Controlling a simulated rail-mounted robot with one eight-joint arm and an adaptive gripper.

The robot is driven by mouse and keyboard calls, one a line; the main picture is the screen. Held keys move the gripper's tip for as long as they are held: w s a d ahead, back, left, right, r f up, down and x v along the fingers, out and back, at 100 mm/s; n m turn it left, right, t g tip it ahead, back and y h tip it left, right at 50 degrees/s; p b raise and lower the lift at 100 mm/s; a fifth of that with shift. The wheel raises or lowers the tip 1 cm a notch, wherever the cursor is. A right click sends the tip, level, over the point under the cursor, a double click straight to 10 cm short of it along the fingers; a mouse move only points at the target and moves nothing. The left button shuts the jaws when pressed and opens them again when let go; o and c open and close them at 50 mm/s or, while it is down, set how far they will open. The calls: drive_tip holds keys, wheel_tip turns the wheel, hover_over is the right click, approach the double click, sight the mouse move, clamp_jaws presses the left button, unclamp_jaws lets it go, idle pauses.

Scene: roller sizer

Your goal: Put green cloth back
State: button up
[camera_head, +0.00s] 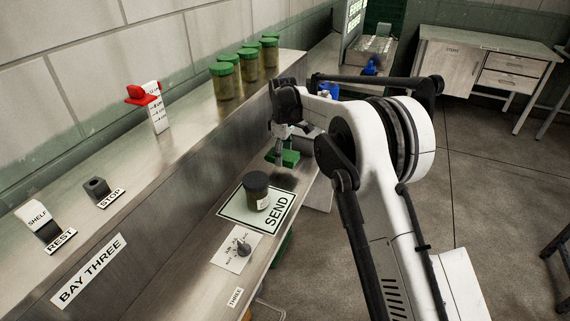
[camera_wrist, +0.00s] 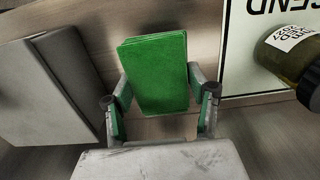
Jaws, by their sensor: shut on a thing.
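The green cloth (camera_head: 285,157) is a folded bright green block in the head view, just below my gripper (camera_head: 282,150). In the wrist view the cloth (camera_wrist: 155,72) stands between the two fingers of my gripper (camera_wrist: 160,108), and green also shows along the inner sides of the fingers. My gripper is shut on the cloth over the lower metal shelf (camera_head: 222,240), beyond the SEND mat (camera_head: 236,210). I cannot tell whether the cloth touches the shelf.
A dark-lidded jar (camera_head: 256,191) stands on the SEND mat, close to my gripper. Several green-lidded jars (camera_head: 226,80) stand on the upper ledge. A red clip on a white gauge (camera_head: 153,105), a STOP block (camera_head: 97,188) and a REST holder (camera_head: 42,222) are farther left. A grey block (camera_wrist: 45,90) lies left in the wrist view.

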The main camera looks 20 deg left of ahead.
sight(285, 169)
drive_tip(key=shift+w+d+f, duration=0.2)
drive_tip(key=shift+w+f, duration=0.1)
drive_tip(key=shift+f, duration=1.9)
drive_tip(key=shift+f, duration=0.15)
drive_tip(key=o, duration=1.1)
wheel_tip(285, 169, up, 12)
drive_tip(key=shift+r, duration=0.15)
drive_tip(key=shift+d+r, duration=0.1)
